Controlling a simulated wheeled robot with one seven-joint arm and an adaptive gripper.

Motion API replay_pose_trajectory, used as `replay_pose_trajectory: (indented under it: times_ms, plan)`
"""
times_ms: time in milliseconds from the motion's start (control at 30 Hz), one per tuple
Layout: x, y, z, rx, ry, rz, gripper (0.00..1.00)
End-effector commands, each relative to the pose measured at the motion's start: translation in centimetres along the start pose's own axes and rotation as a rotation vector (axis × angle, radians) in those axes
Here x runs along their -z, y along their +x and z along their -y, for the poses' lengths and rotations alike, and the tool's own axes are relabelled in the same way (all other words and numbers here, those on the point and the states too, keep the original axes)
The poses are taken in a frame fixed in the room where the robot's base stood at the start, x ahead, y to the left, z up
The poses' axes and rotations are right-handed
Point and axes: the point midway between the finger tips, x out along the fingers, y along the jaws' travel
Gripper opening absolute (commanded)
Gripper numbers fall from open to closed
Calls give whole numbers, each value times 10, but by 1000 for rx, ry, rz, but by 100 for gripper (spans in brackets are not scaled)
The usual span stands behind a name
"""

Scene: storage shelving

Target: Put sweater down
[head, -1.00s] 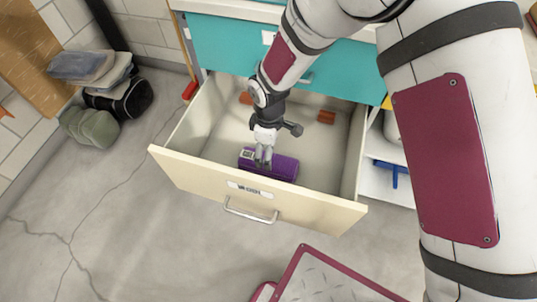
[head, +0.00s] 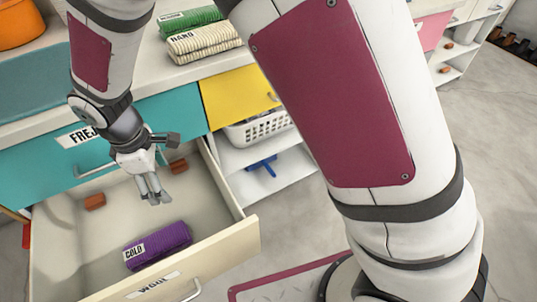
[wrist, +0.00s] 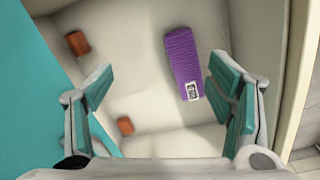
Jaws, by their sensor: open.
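A purple folded sweater (head: 157,245) with a white label reading "COLD" lies in the open cream drawer (head: 215,255), near its front panel. It also shows in the wrist view (wrist: 183,62), resting flat on the drawer floor with nothing holding it. My gripper (head: 155,197) is above the drawer, behind and apart from the sweater. In the wrist view its teal-padded fingers (wrist: 165,95) are spread apart with nothing between them.
Two small orange-brown blocks (head: 95,201) (head: 178,166) lie at the drawer's back. Folded green and cream cloths (head: 203,38) sit on the counter. A white basket (head: 258,128) stands on the shelf to the right. Bare floor lies further right.

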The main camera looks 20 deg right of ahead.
Motion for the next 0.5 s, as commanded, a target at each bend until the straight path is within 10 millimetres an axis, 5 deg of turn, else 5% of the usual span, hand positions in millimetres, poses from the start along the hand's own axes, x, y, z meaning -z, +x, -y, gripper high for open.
replay_pose_trajectory:
  times_ms: [33,233,500]
  plan:
    - [-25,-26,-9,-14,76,3,75]
    - [-120,-101,-14,-36,370,29,75]
    - [-236,-173,31,-43,771,39,75]
